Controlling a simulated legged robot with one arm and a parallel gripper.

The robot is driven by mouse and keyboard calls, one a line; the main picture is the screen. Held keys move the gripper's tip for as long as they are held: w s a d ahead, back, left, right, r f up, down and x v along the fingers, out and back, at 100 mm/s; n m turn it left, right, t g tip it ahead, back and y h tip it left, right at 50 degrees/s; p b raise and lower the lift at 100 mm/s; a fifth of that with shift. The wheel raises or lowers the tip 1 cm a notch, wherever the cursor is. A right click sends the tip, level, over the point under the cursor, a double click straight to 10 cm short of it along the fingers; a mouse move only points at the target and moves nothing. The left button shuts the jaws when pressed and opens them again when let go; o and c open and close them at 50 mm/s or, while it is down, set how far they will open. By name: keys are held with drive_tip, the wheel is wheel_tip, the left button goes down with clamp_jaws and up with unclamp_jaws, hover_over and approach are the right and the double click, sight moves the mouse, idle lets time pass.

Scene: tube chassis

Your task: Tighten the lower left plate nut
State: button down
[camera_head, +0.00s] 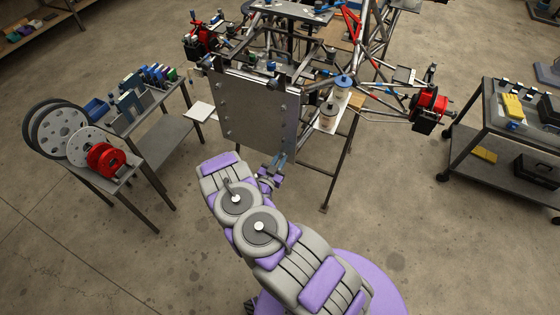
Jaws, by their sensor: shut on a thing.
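A flat grey metal plate (252,108) stands upright at the front of the tube chassis (330,60). Small nuts or bolt heads show near its edges. One, the lower left plate nut (229,133), is near the plate's lower left corner and looks uncovered. My gripper (278,163), with bluish fingers, is below and in front of the plate's lower right part. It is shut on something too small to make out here. Whether it touches the plate cannot be told. My arm comes up from the bottom of the picture and does not cover the plate's left side.
A wheeled cart (510,165) stands at the right. The floor in front is clear.

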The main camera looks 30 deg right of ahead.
drive_tip(key=shift+a+f+m+b, duration=0.1)
drive_tip(key=shift+m+b, duration=1.2)
drive_tip(key=shift+m, duration=1.4)
drive_tip(key=c, duration=1)
unclamp_jaws()
drive_tip(key=shift+c, duration=0.2)
drive_tip(key=v, duration=1.7)
drive_tip(key=shift+a+p, duration=0.2)
drive_tip(key=shift+p, duration=0.1)
